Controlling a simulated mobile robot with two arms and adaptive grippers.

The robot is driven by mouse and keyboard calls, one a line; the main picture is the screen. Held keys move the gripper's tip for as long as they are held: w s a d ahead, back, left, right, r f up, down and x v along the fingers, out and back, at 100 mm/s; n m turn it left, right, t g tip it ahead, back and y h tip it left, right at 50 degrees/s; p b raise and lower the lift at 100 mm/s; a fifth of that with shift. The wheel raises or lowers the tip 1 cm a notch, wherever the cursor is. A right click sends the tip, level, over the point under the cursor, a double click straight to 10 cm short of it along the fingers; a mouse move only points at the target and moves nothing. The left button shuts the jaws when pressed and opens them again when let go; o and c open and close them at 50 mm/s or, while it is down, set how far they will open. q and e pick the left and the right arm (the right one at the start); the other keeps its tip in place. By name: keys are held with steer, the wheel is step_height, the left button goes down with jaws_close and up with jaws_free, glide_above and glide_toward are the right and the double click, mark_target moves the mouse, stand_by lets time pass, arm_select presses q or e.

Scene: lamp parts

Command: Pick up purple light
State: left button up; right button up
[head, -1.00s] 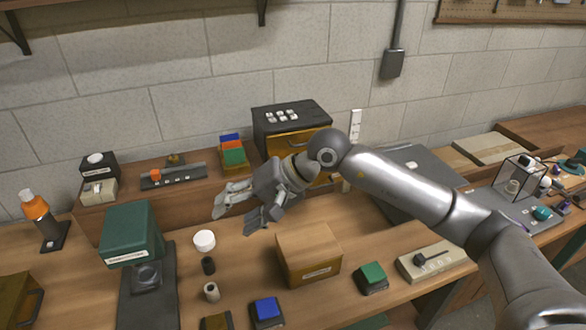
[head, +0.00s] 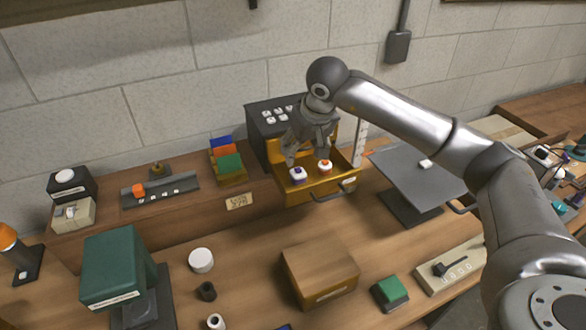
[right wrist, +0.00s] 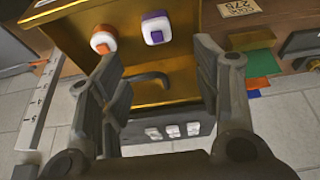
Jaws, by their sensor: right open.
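My right gripper (head: 309,156) is open above the drawer. In the right wrist view its fingers (right wrist: 156,68) are apart and empty, and both lights lie beyond the fingertips. My left gripper is not in view.
The dark drawer cabinet (head: 258,128) with white buttons stands against the wall behind. A grey tilted panel (head: 415,172) is to the right. A cardboard-brown box (head: 318,273), a green-topped block (head: 389,291) and a green machine (head: 112,265) stand on the bench in front.

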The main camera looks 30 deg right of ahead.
mark_target(298, 169)
step_height(298, 169, down, 3)
steer(key=shift+w+p, duration=0.15)
steer(key=shift+p, duration=0.25)
steer(key=shift+w+f, duration=0.2)
steer(key=shift+f, duration=0.05)
steer(key=shift+w+f+p, duration=0.2)
steer(key=shift+f+p, duration=0.1)
steer(key=shift+p, duration=0.1)
steer(key=p+x, duration=0.2)
steer(key=x, duration=0.2)
steer(key=shift+d+f, duration=0.1)
steer(key=shift+d, duration=0.1)
steer(key=shift+w+f, duration=0.1)
steer(key=shift+f, duration=0.1)
steer(key=shift+c, duration=1)
steer(key=c, duration=0.9)
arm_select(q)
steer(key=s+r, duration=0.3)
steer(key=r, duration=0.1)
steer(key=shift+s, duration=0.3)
arm_select(e)
steer(key=shift+o, duration=0.2)
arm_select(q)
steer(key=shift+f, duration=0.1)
